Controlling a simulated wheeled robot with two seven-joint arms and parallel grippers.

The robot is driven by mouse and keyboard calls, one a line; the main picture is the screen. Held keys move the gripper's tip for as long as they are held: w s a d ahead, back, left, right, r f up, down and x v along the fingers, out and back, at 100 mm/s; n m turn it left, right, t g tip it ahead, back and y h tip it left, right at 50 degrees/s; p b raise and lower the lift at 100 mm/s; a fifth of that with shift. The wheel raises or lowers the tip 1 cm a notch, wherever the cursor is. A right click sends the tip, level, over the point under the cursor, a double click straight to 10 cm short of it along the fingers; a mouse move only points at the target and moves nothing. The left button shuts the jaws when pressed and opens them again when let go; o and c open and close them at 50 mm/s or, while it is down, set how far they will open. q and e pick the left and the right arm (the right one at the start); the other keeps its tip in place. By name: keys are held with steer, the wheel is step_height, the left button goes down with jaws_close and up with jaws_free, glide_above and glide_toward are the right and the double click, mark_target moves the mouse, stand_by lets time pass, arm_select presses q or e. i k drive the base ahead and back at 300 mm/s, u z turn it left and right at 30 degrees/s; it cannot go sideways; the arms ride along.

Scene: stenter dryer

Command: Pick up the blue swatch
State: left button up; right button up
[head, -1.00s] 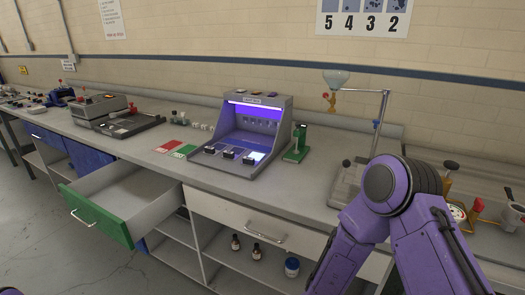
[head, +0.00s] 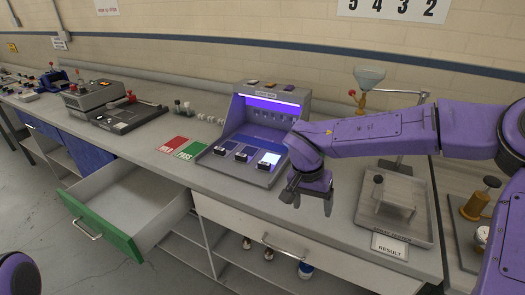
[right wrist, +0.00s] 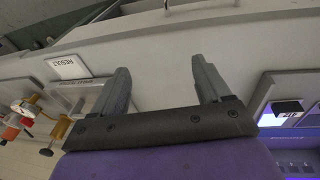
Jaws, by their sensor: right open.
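No swatch in view is clearly blue. Small dark blocks stand on pale pads along the front of the light booth (head: 262,110): a left block (head: 220,150), a middle block (head: 241,156) and a right block (head: 266,163). The right one's pad is brightly lit; it also shows at the right edge of the right wrist view (right wrist: 288,107). My right gripper (head: 309,198) points down over the bench front edge, right of the booth. Its fingers are apart and empty in the right wrist view (right wrist: 161,75). My left gripper is out of view.
A red card (head: 174,144) and green PASS card (head: 191,149) lie left of the booth. A green-fronted drawer (head: 100,228) stands open below. A spray stand with a tray (head: 420,232) and a RESULT label (head: 389,246) is at the right.

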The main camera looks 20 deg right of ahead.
mark_target(269, 159)
steer(key=i, duration=0.9)
steer(key=u, duration=0.05)
